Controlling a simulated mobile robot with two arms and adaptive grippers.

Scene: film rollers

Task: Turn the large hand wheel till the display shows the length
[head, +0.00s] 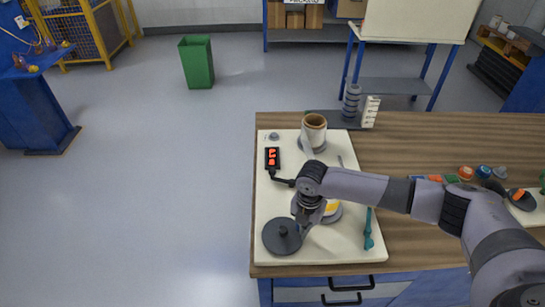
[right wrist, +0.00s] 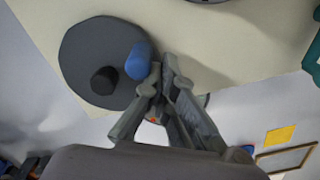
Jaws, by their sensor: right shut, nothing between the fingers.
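The large hand wheel (head: 276,244) is a dark grey disc at the front left of the cream board. In the right wrist view the wheel (right wrist: 88,50) fills the upper left, with a black hub (right wrist: 103,81) and a blue handle (right wrist: 138,60) near its rim. My right gripper (head: 302,227) is shut at the wheel's right side. In the right wrist view its fingertips (right wrist: 163,72) are right beside the blue handle, with nothing between them; I cannot tell whether they touch it. The display (head: 272,158) is a black box with orange-red digits too small to read. My left gripper is out of view.
A brown and white roll (head: 313,132) stands at the board's back. A yellow-and-white round part (head: 332,208) is partly behind my right arm. A teal tool (head: 369,230) lies at the right of the board (head: 265,200). Several coloured knobs lie farther right on the wooden table (head: 440,130).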

